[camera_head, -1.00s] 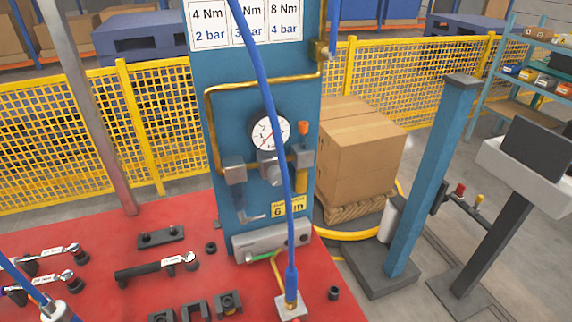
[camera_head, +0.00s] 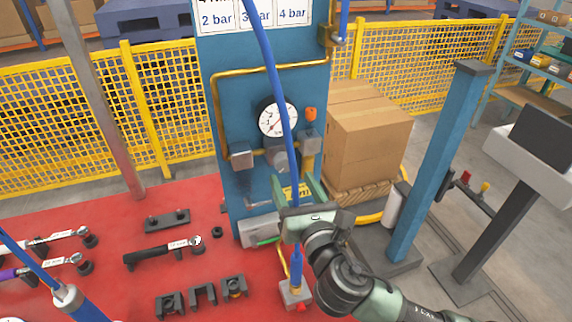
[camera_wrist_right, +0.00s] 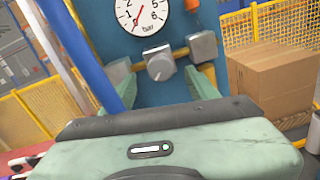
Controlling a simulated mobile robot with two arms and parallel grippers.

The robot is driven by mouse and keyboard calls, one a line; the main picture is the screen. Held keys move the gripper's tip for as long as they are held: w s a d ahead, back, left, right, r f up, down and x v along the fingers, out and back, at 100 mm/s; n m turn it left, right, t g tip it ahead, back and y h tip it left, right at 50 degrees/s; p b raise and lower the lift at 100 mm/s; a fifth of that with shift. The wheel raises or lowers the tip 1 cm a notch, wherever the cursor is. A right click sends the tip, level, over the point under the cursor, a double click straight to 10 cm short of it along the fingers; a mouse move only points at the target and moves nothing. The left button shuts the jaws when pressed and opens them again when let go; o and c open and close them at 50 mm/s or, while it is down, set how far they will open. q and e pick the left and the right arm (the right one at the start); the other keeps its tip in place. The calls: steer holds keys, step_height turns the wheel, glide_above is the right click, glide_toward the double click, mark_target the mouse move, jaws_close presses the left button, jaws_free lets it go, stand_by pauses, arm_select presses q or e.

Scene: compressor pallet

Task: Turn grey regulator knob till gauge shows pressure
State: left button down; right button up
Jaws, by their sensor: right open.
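The grey regulator knob (camera_head: 275,160) sits on the blue panel below the round white gauge (camera_head: 268,116). In the right wrist view the knob (camera_wrist_right: 159,64) faces me just beyond the fingertips, with a pale mark on its front. The gauge (camera_wrist_right: 150,14) above it is cut off at the top; its red needle seems to point to the lower left. My right gripper (camera_head: 297,187) is open and empty in front of the panel, a little below the knob and apart from it. A blue hose partly covers gauge and knob in the head view. My left gripper is out of view.
The blue hose (camera_head: 268,60) hangs before the panel, close to my right gripper. Grey blocks (camera_head: 241,156) flank the knob, and an orange cap (camera_head: 311,113) is at upper right. Torque wrenches (camera_head: 160,252) lie on the red table (camera_head: 110,220). Boxes (camera_head: 370,135) stand to the right.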

mark_target(285, 166)
steer(key=p+x, duration=0.1)
steer(key=x, duration=0.5)
steer(key=shift+f, duration=0.1)
jaws_close()
